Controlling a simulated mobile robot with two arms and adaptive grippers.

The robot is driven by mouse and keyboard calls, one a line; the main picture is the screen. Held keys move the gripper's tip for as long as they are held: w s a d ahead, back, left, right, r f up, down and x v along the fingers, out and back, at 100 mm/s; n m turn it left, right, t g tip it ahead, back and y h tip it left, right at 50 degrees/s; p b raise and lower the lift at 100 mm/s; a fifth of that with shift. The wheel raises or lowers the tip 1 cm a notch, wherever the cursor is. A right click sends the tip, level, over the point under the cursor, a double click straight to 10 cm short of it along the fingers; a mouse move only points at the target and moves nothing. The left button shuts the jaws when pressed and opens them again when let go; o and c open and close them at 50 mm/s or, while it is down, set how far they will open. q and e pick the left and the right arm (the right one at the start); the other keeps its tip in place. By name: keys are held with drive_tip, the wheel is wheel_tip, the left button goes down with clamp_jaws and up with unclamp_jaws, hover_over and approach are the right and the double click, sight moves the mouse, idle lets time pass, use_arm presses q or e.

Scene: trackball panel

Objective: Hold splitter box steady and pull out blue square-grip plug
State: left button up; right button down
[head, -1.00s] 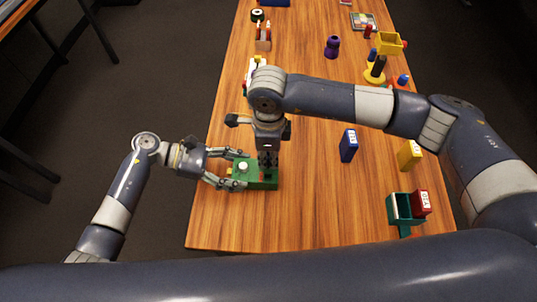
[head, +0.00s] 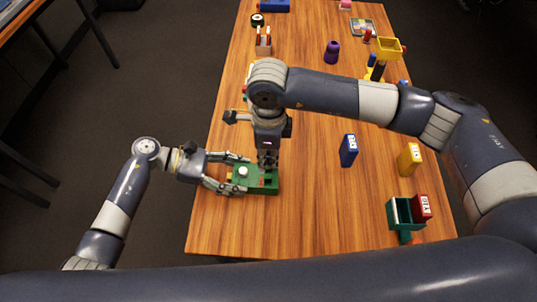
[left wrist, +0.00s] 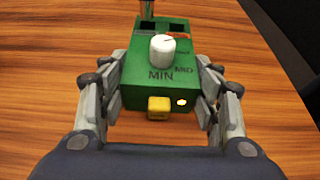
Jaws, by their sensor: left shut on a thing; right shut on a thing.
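The green splitter box (head: 262,188) lies flat near the table's left edge, with a white knob (left wrist: 162,50), a yellow block (left wrist: 158,107) on its near face and dark sockets on top. My left gripper (head: 237,176) is shut on the box, its fingers against both sides; this also shows in the left wrist view (left wrist: 163,98). My right gripper (head: 267,163) points down over the box's far end, shut on a small part there. That part, at the place of the blue square-grip plug, is mostly hidden by the gripper, so its colour and seating are unclear.
A blue block (head: 348,150), a yellow block (head: 409,160) and a green bin (head: 404,228) with a red block (head: 421,207) stand to the right. A purple piece (head: 332,52) stands further back. The wood table (head: 310,215) is clear just right of the box.

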drive_tip(key=shift+r, duration=2.75)
drive_tip(key=shift+s, duration=0.1)
